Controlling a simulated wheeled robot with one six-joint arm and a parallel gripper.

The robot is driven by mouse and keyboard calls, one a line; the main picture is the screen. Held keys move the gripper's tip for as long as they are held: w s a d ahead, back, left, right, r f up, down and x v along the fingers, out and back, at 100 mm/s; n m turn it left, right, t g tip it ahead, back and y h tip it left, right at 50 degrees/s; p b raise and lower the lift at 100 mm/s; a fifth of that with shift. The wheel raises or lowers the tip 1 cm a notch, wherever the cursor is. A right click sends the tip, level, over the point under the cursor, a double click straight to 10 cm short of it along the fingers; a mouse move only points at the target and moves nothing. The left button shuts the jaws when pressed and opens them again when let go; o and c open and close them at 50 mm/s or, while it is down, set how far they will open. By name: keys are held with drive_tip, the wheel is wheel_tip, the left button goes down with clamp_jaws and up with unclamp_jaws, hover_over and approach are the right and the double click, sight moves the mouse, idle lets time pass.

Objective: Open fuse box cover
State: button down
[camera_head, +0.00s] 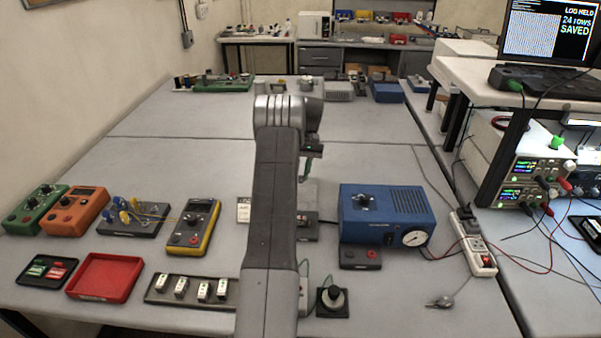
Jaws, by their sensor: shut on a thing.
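My arm rises through the middle of the head view and hides much of what lies behind it. My gripper (312,151) shows just right of the arm, small and dark, with its fingertips partly hidden. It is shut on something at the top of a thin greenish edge. Below it is a pale grey, see-through-looking panel (309,191), which seems to be the fuse box cover, partly hidden by my arm. Under the panel a dark, low base (307,229) shows beside the arm; it may be the fuse box. I cannot tell how far the cover is tilted.
A blue box with a gauge (385,214) stands close on the right. A black knob unit (332,300) is in front. A yellow meter (193,227), a switch strip (190,291) and a red tray (104,277) lie left. The table behind is clear up to the back row.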

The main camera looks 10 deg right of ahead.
drive_tip(key=c, duration=1.6)
unclamp_jaws()
drive_tip(key=shift+s+d, duration=0.15)
drive_tip(key=shift+d, duration=0.05)
drive_tip(key=o, duration=0.4)
drive_tip(key=shift+d, duration=0.15)
drive_tip(key=shift+o, duration=0.2)
drive_tip(key=v, duration=0.7)
drive_tip(key=shift+r, duration=0.25)
